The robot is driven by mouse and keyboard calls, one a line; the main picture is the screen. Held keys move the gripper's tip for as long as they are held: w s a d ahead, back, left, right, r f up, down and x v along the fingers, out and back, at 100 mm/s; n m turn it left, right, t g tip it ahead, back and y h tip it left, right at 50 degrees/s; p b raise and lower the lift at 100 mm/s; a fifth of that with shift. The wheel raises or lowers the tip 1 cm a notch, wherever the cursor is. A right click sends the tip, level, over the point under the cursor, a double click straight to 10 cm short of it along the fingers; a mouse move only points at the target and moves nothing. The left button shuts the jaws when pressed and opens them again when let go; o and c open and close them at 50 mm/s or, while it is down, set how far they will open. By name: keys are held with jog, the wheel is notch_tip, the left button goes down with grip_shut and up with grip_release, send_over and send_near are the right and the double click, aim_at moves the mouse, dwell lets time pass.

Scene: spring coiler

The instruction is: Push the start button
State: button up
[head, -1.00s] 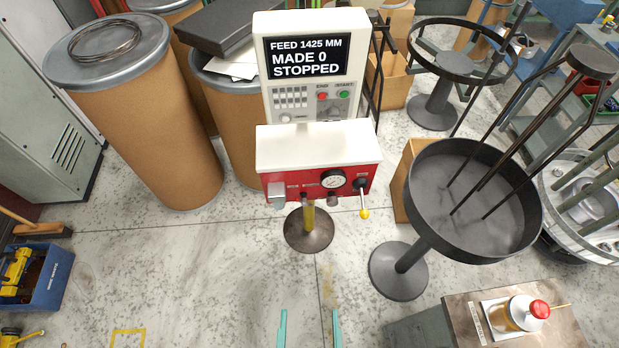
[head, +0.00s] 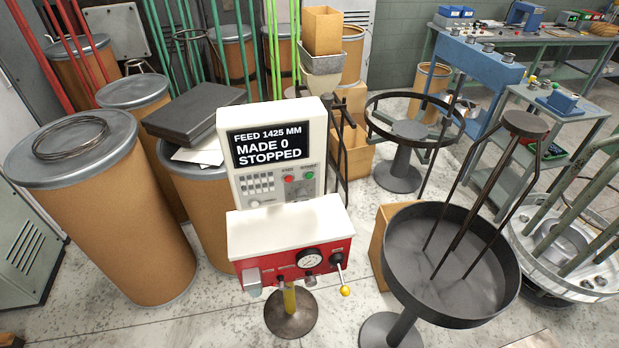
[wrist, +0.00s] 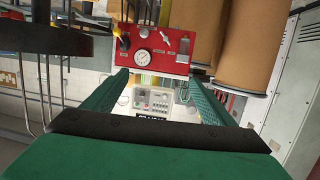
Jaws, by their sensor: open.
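The spring coiler's white control panel (head: 268,150) stands upright in the head view, its screen reading "FEED 1425 MM, MADE 0, STOPPED". The green start button (head: 309,175) is at the panel's right side, below the screen, with a red END button (head: 289,179) to its left. The panel also shows upside down in the wrist view (wrist: 152,101), where I cannot clearly tell the buttons apart. My gripper (wrist: 155,77) is open, with teal fingers apart and nothing between them. The panel appears between and beyond the fingers, apart from them. The gripper is outside the head view.
Below the panel is a red-fronted box (head: 310,262) with a gauge and a yellow-tipped lever (head: 343,280). A round black tray on a stand (head: 400,295) is close on the right. Brown drums (head: 115,225) stand on the left. Some floor (head: 195,325) in front is clear.

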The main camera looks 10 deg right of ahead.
grip_shut()
dwell(0.3)
dwell(0.8)
dwell(0.7)
